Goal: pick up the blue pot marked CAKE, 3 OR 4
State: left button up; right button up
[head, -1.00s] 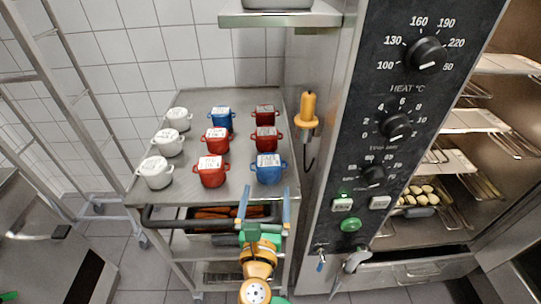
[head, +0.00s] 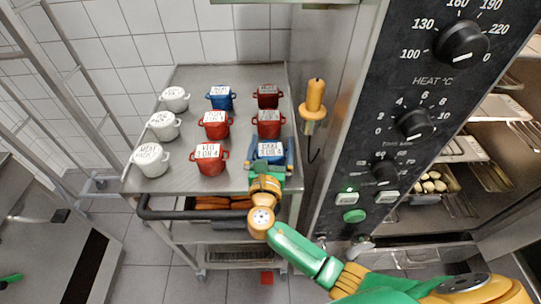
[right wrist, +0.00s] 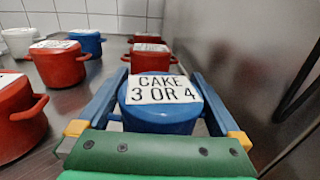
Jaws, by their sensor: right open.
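The blue pot marked CAKE, 3 OR 4 (head: 270,160) stands upright at the front right of the metal cart top. In the right wrist view the pot (right wrist: 158,118) is straight ahead, its white label facing me. My right gripper (head: 271,147) is open, with one blue finger along each side of the pot. In the right wrist view the gripper (right wrist: 158,80) straddles the pot with its fingers apart; I cannot tell whether they touch it. The pot's lower part is hidden behind the gripper's green palm.
A red pot (head: 209,160) stands to the left and another red pot (head: 267,125) just behind. Several white, red and blue pots fill the rest of the cart top (head: 235,178). The oven panel (head: 400,110) rises close on the right. A dark handle bar (head: 180,214) runs along the cart's front.

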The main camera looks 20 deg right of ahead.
jog(key=shift+s+r, duration=0.1)
jog(key=shift+s, duration=0.1)
jog(key=c, duration=1.4)
